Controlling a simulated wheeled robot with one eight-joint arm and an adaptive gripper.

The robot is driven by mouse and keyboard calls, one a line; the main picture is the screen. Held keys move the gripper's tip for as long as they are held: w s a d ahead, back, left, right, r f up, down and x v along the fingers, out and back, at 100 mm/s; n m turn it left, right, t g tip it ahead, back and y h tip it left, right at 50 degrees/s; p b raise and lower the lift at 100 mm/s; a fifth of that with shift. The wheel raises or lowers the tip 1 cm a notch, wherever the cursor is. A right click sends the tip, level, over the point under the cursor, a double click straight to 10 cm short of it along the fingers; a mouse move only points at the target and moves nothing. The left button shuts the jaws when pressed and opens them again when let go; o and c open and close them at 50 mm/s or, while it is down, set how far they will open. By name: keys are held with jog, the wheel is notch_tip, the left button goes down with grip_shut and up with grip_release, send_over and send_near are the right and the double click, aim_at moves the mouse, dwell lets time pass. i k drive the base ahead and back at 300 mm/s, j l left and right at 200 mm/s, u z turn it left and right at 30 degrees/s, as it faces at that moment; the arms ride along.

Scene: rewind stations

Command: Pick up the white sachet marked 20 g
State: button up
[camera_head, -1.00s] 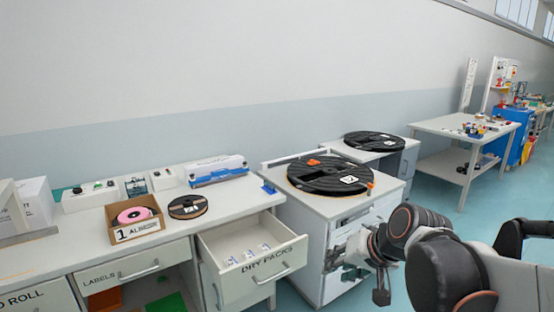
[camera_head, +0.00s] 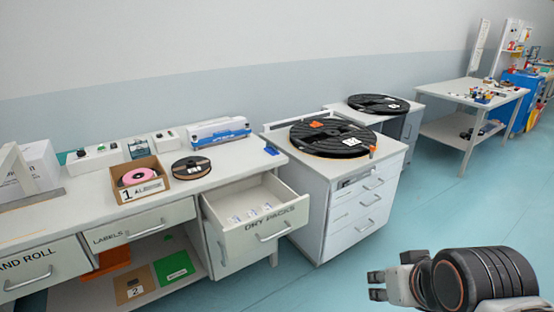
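Several small white sachets (camera_head: 252,212) lie in a row on the floor of the open drawer marked DRY PACKS (camera_head: 275,226). Their marks are too small to read, so I cannot tell which is the 20 g one. My gripper (camera_head: 377,286) is at the lower right, over the blue floor, well to the right of the drawer and apart from it. Its two fingers point left with a gap between them, and nothing shows in it.
The bench (camera_head: 85,205) carries a cardboard box (camera_head: 150,190) with a pink roll and a small black reel (camera_head: 191,167). A white cabinet (camera_head: 350,205) with a large black reel (camera_head: 332,138) stands right of the drawer. Floor between drawer and gripper is clear.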

aim_at(252, 213)
jog(key=i+j+u, duration=0.1)
jog(key=i+u, duration=0.55)
jog(key=i, duration=0.2)
